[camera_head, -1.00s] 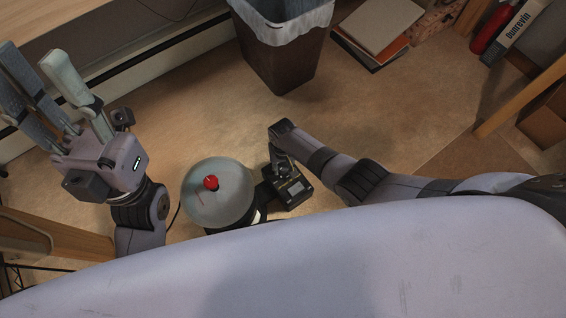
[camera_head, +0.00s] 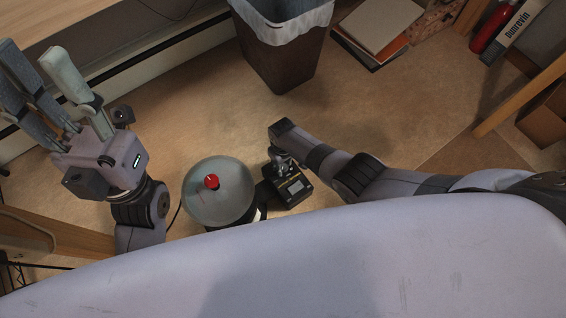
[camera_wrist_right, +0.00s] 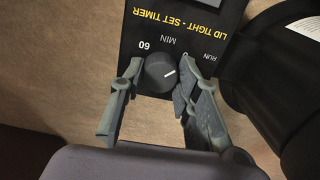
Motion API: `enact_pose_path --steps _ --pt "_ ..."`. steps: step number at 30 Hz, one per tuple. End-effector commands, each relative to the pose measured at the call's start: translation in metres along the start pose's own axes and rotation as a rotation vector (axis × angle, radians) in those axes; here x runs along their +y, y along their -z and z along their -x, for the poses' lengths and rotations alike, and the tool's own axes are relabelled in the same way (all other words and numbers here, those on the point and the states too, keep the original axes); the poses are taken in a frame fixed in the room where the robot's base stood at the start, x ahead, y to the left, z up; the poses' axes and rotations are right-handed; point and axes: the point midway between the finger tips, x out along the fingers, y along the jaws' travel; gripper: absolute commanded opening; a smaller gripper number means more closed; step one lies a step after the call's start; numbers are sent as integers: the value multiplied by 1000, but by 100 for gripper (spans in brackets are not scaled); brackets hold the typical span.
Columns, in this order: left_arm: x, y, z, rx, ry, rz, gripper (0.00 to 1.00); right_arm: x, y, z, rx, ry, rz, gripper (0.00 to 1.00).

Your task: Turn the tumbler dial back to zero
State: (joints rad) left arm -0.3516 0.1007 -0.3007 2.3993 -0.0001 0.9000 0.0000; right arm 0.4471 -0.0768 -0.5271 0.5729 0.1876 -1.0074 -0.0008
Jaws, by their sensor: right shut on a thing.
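The tumbler (camera_head: 230,196) is a round drum with a grey lid and a red knob (camera_head: 211,181) on top, standing on the floor. Its black control box (camera_head: 296,188) is beside it. In the right wrist view the dark round dial (camera_wrist_right: 158,74) has a white pointer mark aimed up and right, between the printed "60" and "RUN". My right gripper (camera_wrist_right: 157,84) is shut on the dial, one finger at each side. In the head view its fingers (camera_head: 283,166) are partly hidden by the wrist. My left gripper (camera_head: 45,85) is raised at the left, fingers apart and empty.
A lined waste bin (camera_head: 282,62) stands behind. Books (camera_head: 375,30) lie at the back, and a red cylinder (camera_head: 492,27) stands at the back right. A wooden leg (camera_head: 520,98) is at the right. The floor between is clear.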

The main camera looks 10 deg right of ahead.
Motion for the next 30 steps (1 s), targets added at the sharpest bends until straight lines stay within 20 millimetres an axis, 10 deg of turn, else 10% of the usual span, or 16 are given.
enact_pose_path --steps 9,10,18,30 --pt "0 0 0 2 0 -1 40 -1 -1 -1 -3 2 0 2" --pt "0 0 0 2 -1 -1 40 -1 -1 -1 -3 1 0 32" --pt "0 0 -1 3 -1 -1 40 0 0 0 -1 1 0 50" --pt "-1 1 -2 7 2 -2 40 0 0 2 2 0 -1 50"
